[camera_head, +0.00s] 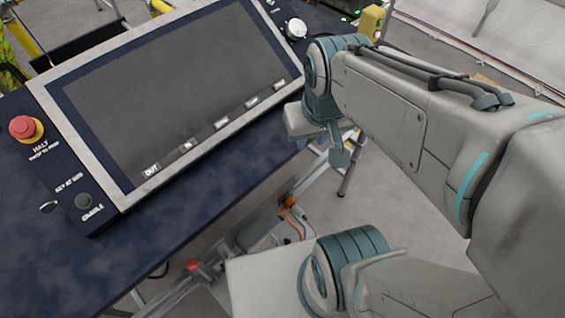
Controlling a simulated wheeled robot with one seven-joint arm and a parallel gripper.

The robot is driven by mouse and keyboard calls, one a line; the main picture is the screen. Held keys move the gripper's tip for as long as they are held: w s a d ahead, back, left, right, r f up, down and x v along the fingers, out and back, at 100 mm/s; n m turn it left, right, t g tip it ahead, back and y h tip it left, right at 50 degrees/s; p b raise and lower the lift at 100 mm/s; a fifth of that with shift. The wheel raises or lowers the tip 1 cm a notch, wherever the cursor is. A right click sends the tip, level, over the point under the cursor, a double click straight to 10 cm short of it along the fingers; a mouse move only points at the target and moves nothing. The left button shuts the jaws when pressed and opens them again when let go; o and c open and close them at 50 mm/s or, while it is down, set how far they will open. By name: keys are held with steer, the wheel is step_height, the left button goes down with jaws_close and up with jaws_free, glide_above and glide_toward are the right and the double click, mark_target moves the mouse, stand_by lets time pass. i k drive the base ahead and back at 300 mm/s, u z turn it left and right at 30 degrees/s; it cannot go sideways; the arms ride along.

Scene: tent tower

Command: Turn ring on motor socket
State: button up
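I cannot pick out the motor socket or its ring for certain. The end of my arm, with what looks like my gripper (339,156), hangs over the floor just right of the console edge. It is apart from the orange fitting in the picture. Its fingers are small and partly hidden by my own wrist, so their opening does not show.
A dark blue console (60,250) with a large grey screen (180,85) fills the left. A red knob (192,265) sits on the frame below. Grey floor shows between.

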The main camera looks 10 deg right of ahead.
mark_target(291, 200)
steer(key=z, duration=0.85)
steer(key=k, duration=0.75)
steer(key=u, duration=0.65)
